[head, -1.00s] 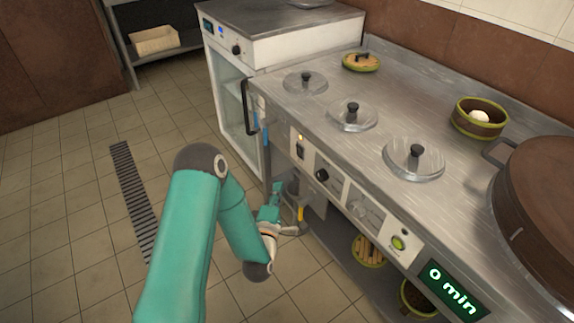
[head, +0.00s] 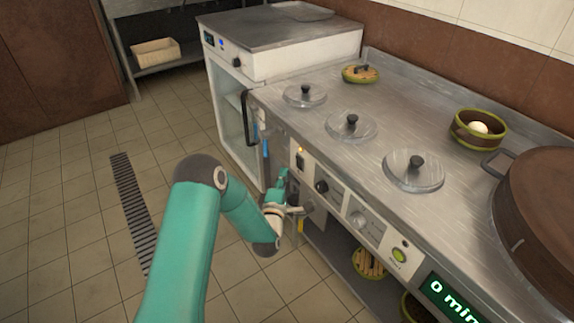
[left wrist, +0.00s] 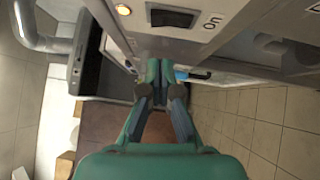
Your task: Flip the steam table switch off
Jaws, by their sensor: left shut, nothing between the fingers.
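The steam table (head: 330,165) is a steel counter with a control panel on its front. The black rocker switch (head: 300,161) sits at the panel's left end, below a small glowing orange lamp (head: 301,150). In the left wrist view the switch (left wrist: 172,18) is at the top, with the word ON beside it and the lamp (left wrist: 122,9) lit. My left gripper (head: 283,176) is just below and left of the switch, close to the panel front. Its teal fingers (left wrist: 160,72) are shut and empty, apart from the switch in the wrist view. My right gripper is not in view.
Steamer baskets (head: 370,263) stand on the shelf below. The tiled floor (head: 90,230) at left is clear.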

